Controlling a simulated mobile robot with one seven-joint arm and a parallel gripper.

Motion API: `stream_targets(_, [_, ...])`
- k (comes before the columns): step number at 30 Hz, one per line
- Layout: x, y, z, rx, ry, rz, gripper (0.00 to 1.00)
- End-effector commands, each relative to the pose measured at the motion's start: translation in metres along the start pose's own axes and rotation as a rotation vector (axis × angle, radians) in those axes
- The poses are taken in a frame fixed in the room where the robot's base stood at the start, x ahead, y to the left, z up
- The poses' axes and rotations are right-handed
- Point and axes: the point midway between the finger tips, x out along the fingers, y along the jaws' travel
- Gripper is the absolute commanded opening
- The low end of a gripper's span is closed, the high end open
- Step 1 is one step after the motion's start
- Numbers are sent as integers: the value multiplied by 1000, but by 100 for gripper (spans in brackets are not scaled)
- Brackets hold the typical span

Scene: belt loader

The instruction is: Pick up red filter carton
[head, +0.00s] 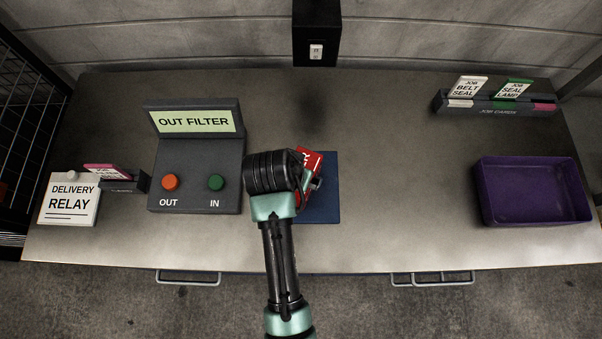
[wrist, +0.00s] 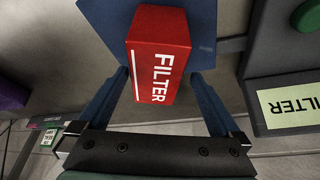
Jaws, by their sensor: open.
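The red filter carton (head: 312,160) lies on the blue mat (head: 322,205) in the middle of the table, mostly hidden by my arm in the head view. In the wrist view the carton (wrist: 160,52) shows its white FILTER label, with the blue mat (wrist: 95,12) behind it. My gripper (wrist: 163,82) is open, with one blue finger on each side of the carton's near end. Gaps show between both fingers and the carton. In the head view the fingers are mostly hidden.
Left of the mat stands the OUT FILTER panel (head: 195,150) with orange and green buttons. A DELIVERY RELAY sign (head: 70,200) is at far left. A purple tray (head: 535,218) and a job card rack (head: 497,108) are at right. The table between mat and tray is clear.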

Motion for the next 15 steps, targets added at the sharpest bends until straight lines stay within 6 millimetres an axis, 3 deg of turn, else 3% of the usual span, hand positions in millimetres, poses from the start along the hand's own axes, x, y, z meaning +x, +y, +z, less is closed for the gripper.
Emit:
stream_targets(5, [10, 2, -1, 1, -1, 1, 100])
stream_targets(15, [49, 5, -1, 0, 0, -1, 100])
